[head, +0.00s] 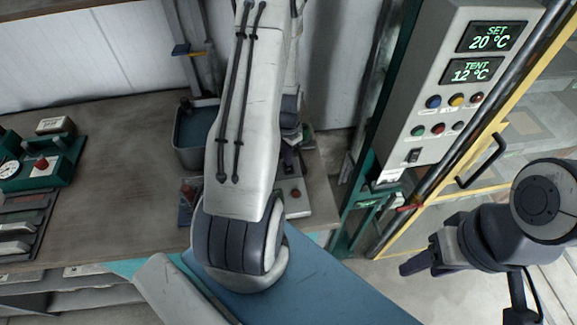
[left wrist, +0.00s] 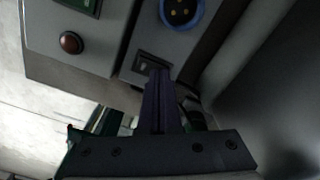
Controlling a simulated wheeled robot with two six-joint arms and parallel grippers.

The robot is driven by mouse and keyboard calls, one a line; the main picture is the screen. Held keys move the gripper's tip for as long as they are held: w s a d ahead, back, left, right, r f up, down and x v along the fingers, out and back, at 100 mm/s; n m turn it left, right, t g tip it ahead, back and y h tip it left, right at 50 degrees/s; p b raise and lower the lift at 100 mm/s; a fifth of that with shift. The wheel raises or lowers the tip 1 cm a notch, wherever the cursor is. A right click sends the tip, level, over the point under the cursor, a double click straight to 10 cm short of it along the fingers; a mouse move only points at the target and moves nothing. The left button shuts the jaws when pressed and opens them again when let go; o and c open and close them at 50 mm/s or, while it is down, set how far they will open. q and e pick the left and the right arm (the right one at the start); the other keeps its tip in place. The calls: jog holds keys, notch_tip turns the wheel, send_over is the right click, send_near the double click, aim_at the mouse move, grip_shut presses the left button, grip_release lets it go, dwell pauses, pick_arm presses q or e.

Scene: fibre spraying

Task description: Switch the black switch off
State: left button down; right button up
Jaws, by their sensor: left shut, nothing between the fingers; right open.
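In the left wrist view a small black switch (left wrist: 146,64) sits on a grey box face, between a red button and a blue-ringed socket. My left gripper (left wrist: 160,74) is shut and empty, its dark fingertips right at the switch's lower edge. I cannot tell whether they touch, or which way the switch is set. In the head view my left arm hides this switch and most of the left gripper. My right gripper (head: 412,265) is open and empty at the right, away from the boxes. Another black rocker switch (head: 413,155) shows on the tall display panel.
The display panel (head: 420,110) has two green readouts and several coloured buttons. A grey box with a red button (head: 296,193) stands on the workbench (head: 120,130) beside my left arm. A grey bin (head: 195,150) stands behind. A yellow-framed door (head: 500,140) is at right.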

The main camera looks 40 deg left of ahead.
pick_arm(q)
notch_tip(320, 180, up, 7)
jog(key=p, duration=0.5)
jog(key=shift+p, duration=0.35)
dwell(0.3)
jog(key=d+r+m+b, duration=0.1)
jog(key=d+r+b, duration=0.25)
jog(key=d, duration=0.65)
jog(key=d+r+m+b, duration=0.2)
jog(key=d+r, duration=0.3)
jog(key=d, duration=0.5)
jog(key=s+d+r+m+b, duration=0.1)
jog(key=s+d+r, duration=0.1)
jog(key=s+d, duration=0.3)
jog(key=s+d+r+m+h+b, duration=0.1)
jog(key=s+d+r+b, duration=0.1)
jog(key=s+d, duration=0.4)
jog(key=s+r, duration=0.1)
jog(key=s, duration=0.4)
jog(key=shift+s, duration=0.2)
